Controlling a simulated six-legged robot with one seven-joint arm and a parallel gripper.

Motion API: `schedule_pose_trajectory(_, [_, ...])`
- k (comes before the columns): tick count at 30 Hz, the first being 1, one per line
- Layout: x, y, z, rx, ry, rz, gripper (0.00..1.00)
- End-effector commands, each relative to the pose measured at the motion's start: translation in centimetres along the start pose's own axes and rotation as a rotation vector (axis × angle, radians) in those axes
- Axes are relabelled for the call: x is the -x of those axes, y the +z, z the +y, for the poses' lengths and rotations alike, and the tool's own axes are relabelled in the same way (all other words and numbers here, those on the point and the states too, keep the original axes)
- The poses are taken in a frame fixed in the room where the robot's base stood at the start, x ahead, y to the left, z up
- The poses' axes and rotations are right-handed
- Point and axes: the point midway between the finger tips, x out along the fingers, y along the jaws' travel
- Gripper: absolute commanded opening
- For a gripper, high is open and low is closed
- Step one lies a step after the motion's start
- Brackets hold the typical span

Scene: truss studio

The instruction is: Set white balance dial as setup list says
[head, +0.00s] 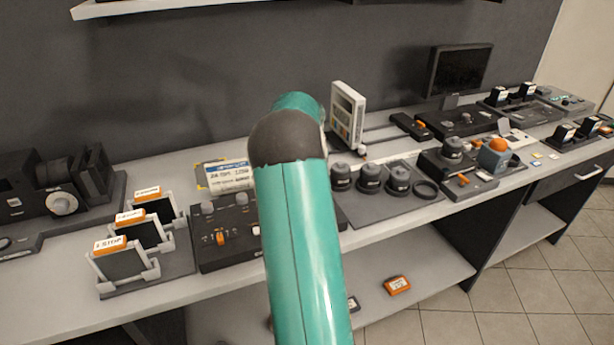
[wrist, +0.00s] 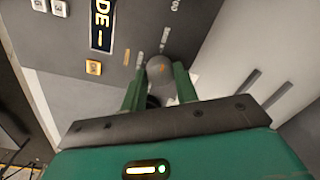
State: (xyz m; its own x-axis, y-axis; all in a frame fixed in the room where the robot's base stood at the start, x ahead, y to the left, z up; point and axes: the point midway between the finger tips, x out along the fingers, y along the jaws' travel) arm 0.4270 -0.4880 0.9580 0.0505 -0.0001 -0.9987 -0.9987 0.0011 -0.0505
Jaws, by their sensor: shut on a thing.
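In the wrist view the dial (wrist: 159,66) is a round grey knob with an orange mark, on a dark grey panel (wrist: 205,22) with small white printed labels. The two green fingers of my gripper (wrist: 161,80) stand on either side of the knob and are shut on it. The label text around the knob is too blurred to read. In the head view my teal arm hides my gripper and the dial. A white card with a blue header (head: 227,175) stands behind a dark control box (head: 218,252); its small print is hard to read.
Orange-labelled cards in holders (head: 123,262) stand left of the control box. An upright white panel (head: 347,115), several black lenses (head: 370,178) and a monitor (head: 459,70) are to the right. An orange button (wrist: 93,67) and a black lettered plate (wrist: 102,24) are near the dial.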

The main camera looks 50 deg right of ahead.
Motion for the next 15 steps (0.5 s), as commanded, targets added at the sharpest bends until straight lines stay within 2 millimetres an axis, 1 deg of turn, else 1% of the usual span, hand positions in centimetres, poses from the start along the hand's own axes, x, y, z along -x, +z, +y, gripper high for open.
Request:
schedule_pose_trajectory(11, [0.16, -0.03, -0.1, -0.006, -0.004, 0.002, 0.07])
schedule_pose_trajectory(12, [0.15, -0.03, -0.1, -0.006, -0.004, 0.002, 0.34])
schedule_pose_trajectory(15, [0.12, -0.02, -0.08, -0.005, -0.003, 0.002, 0.51])
